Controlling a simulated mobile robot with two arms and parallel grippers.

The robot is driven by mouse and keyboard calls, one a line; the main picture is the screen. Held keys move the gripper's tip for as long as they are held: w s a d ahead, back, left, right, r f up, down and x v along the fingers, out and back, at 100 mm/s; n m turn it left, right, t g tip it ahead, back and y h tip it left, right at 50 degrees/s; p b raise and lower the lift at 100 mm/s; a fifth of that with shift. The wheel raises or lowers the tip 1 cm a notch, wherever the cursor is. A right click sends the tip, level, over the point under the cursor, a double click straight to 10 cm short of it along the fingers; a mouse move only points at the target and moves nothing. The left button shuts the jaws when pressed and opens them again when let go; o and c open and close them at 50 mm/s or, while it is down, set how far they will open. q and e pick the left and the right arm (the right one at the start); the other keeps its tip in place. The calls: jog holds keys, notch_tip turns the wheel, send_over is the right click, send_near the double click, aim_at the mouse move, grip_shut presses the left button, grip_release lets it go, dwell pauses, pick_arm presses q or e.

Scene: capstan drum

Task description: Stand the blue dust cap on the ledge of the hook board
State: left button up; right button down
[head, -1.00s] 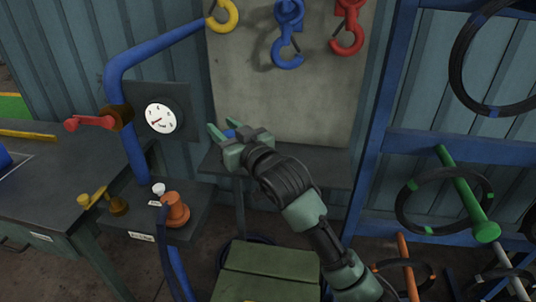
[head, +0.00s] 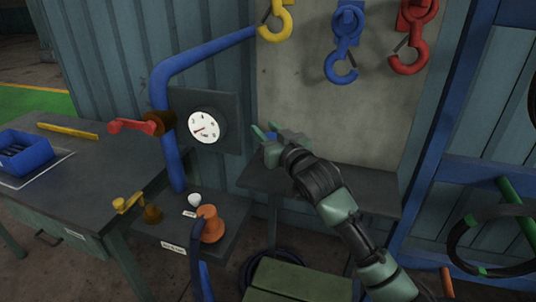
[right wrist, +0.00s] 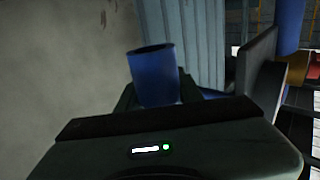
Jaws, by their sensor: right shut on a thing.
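My right gripper (head: 268,135) is shut on the blue dust cap (right wrist: 154,75), which stands up between the fingers in the right wrist view. In the head view only a small bit of blue shows at the fingers. The gripper is in front of the lower left part of the pale hook board (head: 300,90), above the left part of the dark ledge (head: 375,188). The cap appears clear of the ledge, though the exact gap cannot be told. My left gripper is not in view.
Yellow (head: 275,22), blue (head: 342,45) and red (head: 410,40) hooks hang on the board. Left of the gripper are a gauge (head: 205,127), a blue pipe (head: 165,110) and a red-handled valve (head: 140,126). A blue rack (head: 455,120) stands at the right. The ledge looks bare.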

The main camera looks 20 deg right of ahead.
jog(key=shift+f, duration=3.5)
jog(key=shift+f, duration=0.1)
jog(key=c, duration=0.9)
grip_release()
jog(key=shift+s, duration=0.15)
jog(key=s, duration=0.4)
jog(key=s+d, duration=0.1)
jog(key=s, duration=0.2)
jog(key=s+d+b, duration=0.1)
jog(key=s, duration=0.3)
jog(key=shift+s+d, duration=0.15)
jog(key=shift+s, duration=0.15)
